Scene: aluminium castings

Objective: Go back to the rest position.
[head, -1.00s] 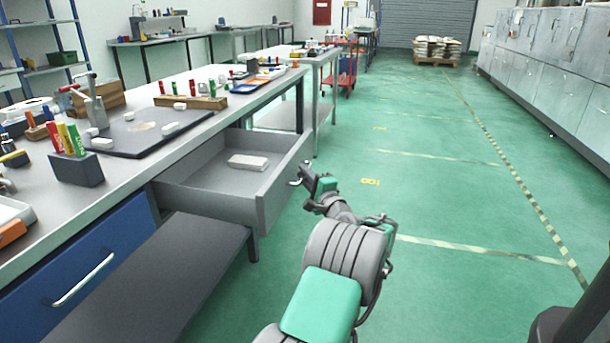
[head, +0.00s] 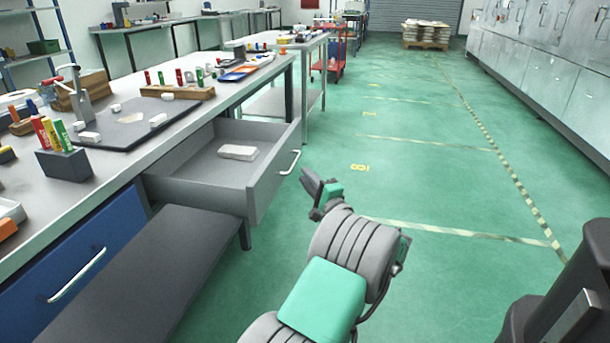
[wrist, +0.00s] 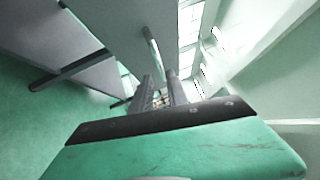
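My gripper (head: 312,184) is in the air just right of the open drawer (head: 262,200), clear of its handle (head: 290,162). In the wrist view my gripper (wrist: 161,92) shows two dark fingers with a gap between them and nothing held. The drawer handle (wrist: 154,50) shows beyond the fingertips in that view. The grey drawer is pulled out from under the workbench. A pale block (head: 238,152) lies flat inside it.
The workbench (head: 120,165) on the left carries a dark board (head: 130,128), a holder with coloured markers (head: 62,165) and a toggle clamp. A blue drawer (head: 75,265) below is shut. A red trolley (head: 328,68) stands farther back. The green floor on the right is clear.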

